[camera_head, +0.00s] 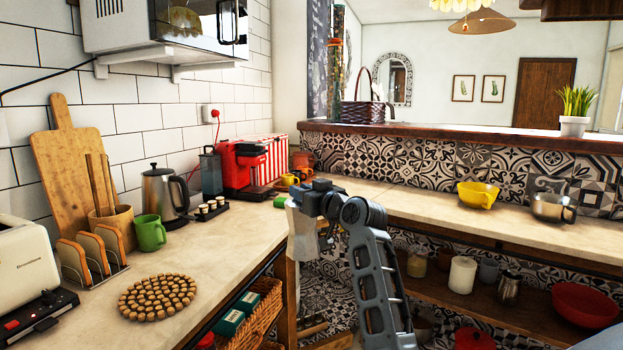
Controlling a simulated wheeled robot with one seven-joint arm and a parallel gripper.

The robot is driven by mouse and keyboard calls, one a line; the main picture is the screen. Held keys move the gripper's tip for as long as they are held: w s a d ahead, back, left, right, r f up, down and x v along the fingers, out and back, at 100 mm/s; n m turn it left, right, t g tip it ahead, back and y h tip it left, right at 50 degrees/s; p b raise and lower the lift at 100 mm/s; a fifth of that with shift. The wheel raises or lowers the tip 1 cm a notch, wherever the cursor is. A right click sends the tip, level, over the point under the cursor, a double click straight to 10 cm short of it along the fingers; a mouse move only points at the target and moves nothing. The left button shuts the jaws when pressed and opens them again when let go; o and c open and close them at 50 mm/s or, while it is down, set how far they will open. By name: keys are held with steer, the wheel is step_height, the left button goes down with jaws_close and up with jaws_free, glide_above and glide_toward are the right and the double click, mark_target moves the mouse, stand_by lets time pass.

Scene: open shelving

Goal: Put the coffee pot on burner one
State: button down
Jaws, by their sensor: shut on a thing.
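My gripper (308,198) is at the end of my raised arm in the middle of the picture, near the inner corner of the counter. A small steel pot (509,287) stands on the lower shelf at the right. I cannot make out a burner clearly.
The left counter holds an electric kettle (164,193), a red coffee machine (242,167), a green mug (149,233) and a round trivet (158,296). A toaster (25,265) is at the left edge. The right counter (410,205) is mostly clear, with a yellow bowl (477,194) farther along.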

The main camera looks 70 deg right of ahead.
steer(key=w+a+f+n+y, duration=0.1)
steer(key=a+f+n+y, duration=0.1)
steer(key=a+f, duration=0.9)
steer(key=w+a+f+n+t+y, duration=0.1)
steer(key=a+f+y, duration=0.3)
steer(key=a+f, duration=0.8)
steer(key=w+a+f+n+t+y, duration=0.1)
steer(key=a+f, duration=1)
steer(key=a, duration=1.2)
steer(key=shift+w+a+f+n+y, duration=0.35)
steer(key=shift+w+n+y, duration=0.4)
steer(key=shift+n+y, duration=0.25)
